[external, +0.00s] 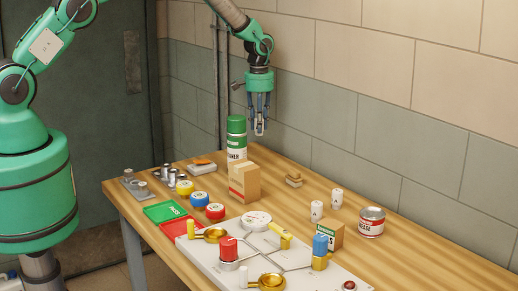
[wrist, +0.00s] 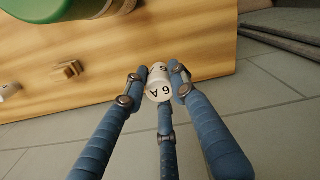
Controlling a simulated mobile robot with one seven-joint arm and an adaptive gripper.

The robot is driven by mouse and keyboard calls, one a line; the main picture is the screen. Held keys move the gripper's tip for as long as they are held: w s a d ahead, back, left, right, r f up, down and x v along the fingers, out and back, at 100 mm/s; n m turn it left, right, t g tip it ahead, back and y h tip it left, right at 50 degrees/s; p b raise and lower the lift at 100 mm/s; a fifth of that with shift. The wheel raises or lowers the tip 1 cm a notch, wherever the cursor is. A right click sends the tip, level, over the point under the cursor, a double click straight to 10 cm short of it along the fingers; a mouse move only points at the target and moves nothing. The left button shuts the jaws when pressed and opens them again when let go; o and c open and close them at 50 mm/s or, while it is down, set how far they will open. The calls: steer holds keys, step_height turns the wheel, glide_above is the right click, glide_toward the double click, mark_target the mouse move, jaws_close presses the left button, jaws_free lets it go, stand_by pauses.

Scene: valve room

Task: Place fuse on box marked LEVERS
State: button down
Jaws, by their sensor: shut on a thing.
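My gripper (external: 260,128) is high above the back of the table, over the far side of the green can. Its fingers are shut on a white fuse marked 6 A (wrist: 158,82), clear in the wrist view. A small cardboard box with a green label (external: 330,236) stands at the front right; its lettering is too small to read fully. A taller cardboard box with a red label (external: 244,184) stands mid-table; its word is unreadable too. I cannot tell which is marked LEVERS. Two white fuse-like cylinders (external: 317,210) (external: 337,199) stand between the small box and the wall.
A green-topped can (external: 236,135) stands behind the taller box. A small wooden piece (external: 293,180), a red-and-white can (external: 371,222), coloured jars (external: 200,199), trays (external: 166,211) and a valve panel (external: 205,262) crowd the table. The wall runs along the back right.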

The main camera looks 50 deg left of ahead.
steer(key=shift+r, duration=0.15)
step_height(320, 180, up, 11)
steer(key=shift+f, duration=0.15)
steer(key=s+d+p, duration=0.1)
steer(key=s+d, duration=0.4)
steer(key=s, duration=0.7)
steer(key=s+d, duration=0.5)
steer(key=s, duration=0.6)
steer(key=s+d+p, duration=0.1)
steer(key=s+d, duration=0.4)
steer(key=s, duration=0.7)
steer(key=shift+m, duration=0.4)
steer(key=shift+a+f, duration=0.15)
steer(key=shift+f, duration=1.05)
steer(key=shift+a+f, duration=0.1)
steer(key=shift+f, duration=1.05)
steer(key=shift+w, duration=0.1)
